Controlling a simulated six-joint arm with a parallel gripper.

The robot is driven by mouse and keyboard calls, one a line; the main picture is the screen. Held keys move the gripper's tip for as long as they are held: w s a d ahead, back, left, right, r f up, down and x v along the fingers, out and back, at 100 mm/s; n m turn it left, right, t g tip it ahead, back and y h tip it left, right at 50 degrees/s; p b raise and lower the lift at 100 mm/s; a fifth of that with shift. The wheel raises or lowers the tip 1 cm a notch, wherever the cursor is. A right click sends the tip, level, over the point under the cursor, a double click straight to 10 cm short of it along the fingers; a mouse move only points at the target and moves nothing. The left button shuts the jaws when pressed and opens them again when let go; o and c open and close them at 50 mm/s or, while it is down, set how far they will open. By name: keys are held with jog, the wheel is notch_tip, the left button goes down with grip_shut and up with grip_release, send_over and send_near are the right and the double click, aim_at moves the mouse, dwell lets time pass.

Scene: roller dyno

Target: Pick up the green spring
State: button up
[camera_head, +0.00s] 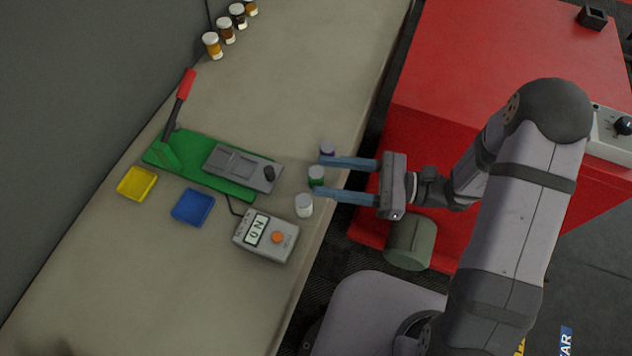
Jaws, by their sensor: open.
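The green spring (316,175) is a small upright cylinder with a pale top near the right edge of the bench. My gripper (320,175) is open and reaches in from the right, with its two blue fingers apart. In this view the green spring sits between the fingertips, close to the lower one; I cannot tell whether they touch. A purple spring (327,147) stands just above the upper fingertip, partly hidden by it. A white spring (304,205) stands just below the lower fingertip.
A green press with a red handle (186,83) lies left of the springs. A grey display box (266,236), a blue tray (193,207) and a yellow tray (136,183) are nearby. Several capped jars (226,31) stand at the back. The bench's lower left is mostly clear.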

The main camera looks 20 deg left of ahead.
jog(key=shift+p+x, duration=0.65)
jog(key=shift+x, duration=0.85)
jog(key=shift+p+x, duration=0.8)
jog(key=shift+x, duration=1.35)
jog(key=shift+w+r, duration=0.1)
